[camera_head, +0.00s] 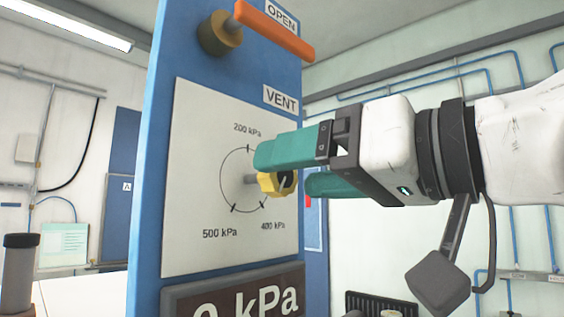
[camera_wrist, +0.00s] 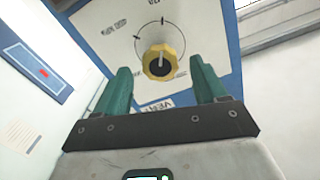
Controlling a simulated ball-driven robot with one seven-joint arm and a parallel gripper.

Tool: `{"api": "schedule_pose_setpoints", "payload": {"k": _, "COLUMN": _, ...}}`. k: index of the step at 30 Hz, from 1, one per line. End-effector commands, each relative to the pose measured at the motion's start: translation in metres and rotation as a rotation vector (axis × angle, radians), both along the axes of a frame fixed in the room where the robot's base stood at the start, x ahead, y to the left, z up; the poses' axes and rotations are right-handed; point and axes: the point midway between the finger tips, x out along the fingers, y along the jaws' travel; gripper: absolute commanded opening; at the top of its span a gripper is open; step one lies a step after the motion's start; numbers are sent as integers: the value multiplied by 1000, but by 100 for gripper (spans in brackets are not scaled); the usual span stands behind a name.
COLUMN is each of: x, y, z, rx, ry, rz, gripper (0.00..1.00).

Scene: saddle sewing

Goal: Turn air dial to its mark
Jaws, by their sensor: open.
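The air dial is a yellow scalloped knob (camera_head: 277,183) with a dark centre and a pale pointer line. It sits on a white scale plate (camera_head: 205,140) marked 200 kPa, 400 kPa and 500 kPa around a circle. In the wrist view the knob (camera_wrist: 160,62) lies ahead of and between my fingers, with a gap on both sides. My gripper (camera_head: 280,168) has green fingers and is open at the knob. Its upper finger overlaps the knob's upper edge in the head view. In the wrist view my gripper (camera_wrist: 160,80) holds nothing.
A blue panel (camera_head: 150,150) carries the plate. Above is an orange lever (camera_head: 272,30) by the OPEN label, with a VENT label (camera_head: 281,98) below it. A dark display (camera_head: 235,295) under the plate shows "0 kPa". Free room lies right of the panel.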

Motion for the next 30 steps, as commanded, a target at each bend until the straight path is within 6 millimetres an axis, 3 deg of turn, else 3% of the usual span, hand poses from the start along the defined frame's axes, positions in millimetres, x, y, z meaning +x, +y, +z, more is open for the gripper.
{"api": "schedule_pose_setpoints", "payload": {"k": 7, "x": 18, "y": 23, "z": 1, "rx": 0, "ry": 1, "rz": 0, "gripper": 71}}
{"api": "schedule_pose_setpoints", "payload": {"k": 18, "x": 21, "y": 27, "z": -1, "rx": -1, "ry": -1, "rz": -1, "gripper": 71}}
{"api": "schedule_pose_setpoints", "payload": {"k": 30, "x": 21, "y": 27, "z": -1, "rx": 0, "ry": 0, "rz": -1, "gripper": 34}}
